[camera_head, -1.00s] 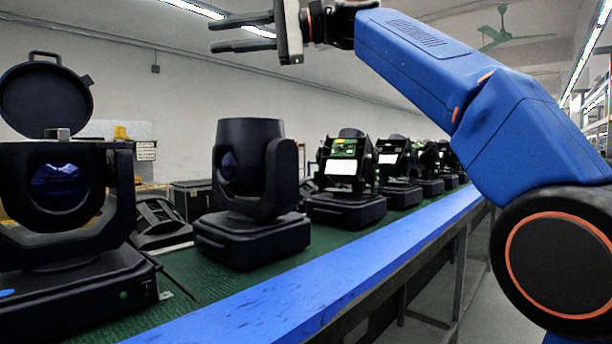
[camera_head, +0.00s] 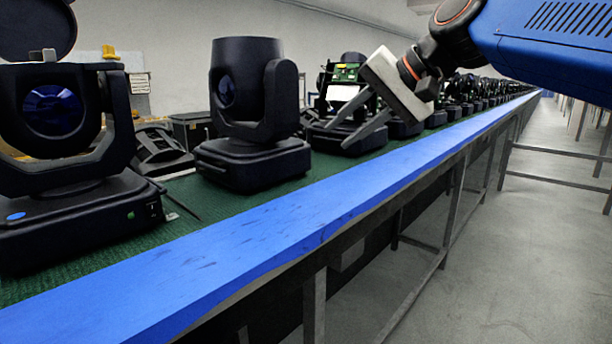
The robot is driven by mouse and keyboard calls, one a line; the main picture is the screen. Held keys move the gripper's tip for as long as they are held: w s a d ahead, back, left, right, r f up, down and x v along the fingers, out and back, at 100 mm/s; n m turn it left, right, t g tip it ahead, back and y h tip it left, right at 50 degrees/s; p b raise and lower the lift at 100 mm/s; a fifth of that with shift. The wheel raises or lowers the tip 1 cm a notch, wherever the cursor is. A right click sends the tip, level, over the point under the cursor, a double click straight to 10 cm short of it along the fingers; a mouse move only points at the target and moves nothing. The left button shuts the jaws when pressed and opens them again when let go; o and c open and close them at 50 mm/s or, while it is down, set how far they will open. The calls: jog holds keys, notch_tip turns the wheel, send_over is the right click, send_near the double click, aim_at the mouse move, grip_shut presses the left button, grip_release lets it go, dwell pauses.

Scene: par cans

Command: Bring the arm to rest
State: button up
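My gripper (camera_head: 338,128) hangs from my blue arm (camera_head: 550,40) at the upper right. Its two grey fingers point down and to the left, apart from each other, with nothing between them. In the picture it overlaps the bench's row of lamps and lies right of the large black par can (camera_head: 245,110). How far it is from the lamps in depth I cannot tell. It partly hides a lamp with a green circuit board (camera_head: 345,75).
A black moving-head lamp (camera_head: 60,110) stands at the near left. More lamps run along the green bench top (camera_head: 205,200) into the distance. The bench has a blue front edge (camera_head: 240,245) and metal legs.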

jog(key=s+d+f+n+h, duration=0.1)
jog(key=s+d+f+h, duration=0.1)
jog(key=s+d+f, duration=0.5)
jog(key=s+d+f+n+g+h, duration=0.1)
jog(key=s+d+f+h, duration=0.2)
jog(key=f, duration=1.5)
jog(key=s+d+f+h, duration=0.2)
jog(key=s+d+f, duration=0.8)
jog(key=d+f, duration=0.1)
jog(key=shift+s+d+f+n+h, duration=0.2)
jog(key=shift+s+f+n+h, duration=0.2)
jog(key=shift+f, duration=0.4)
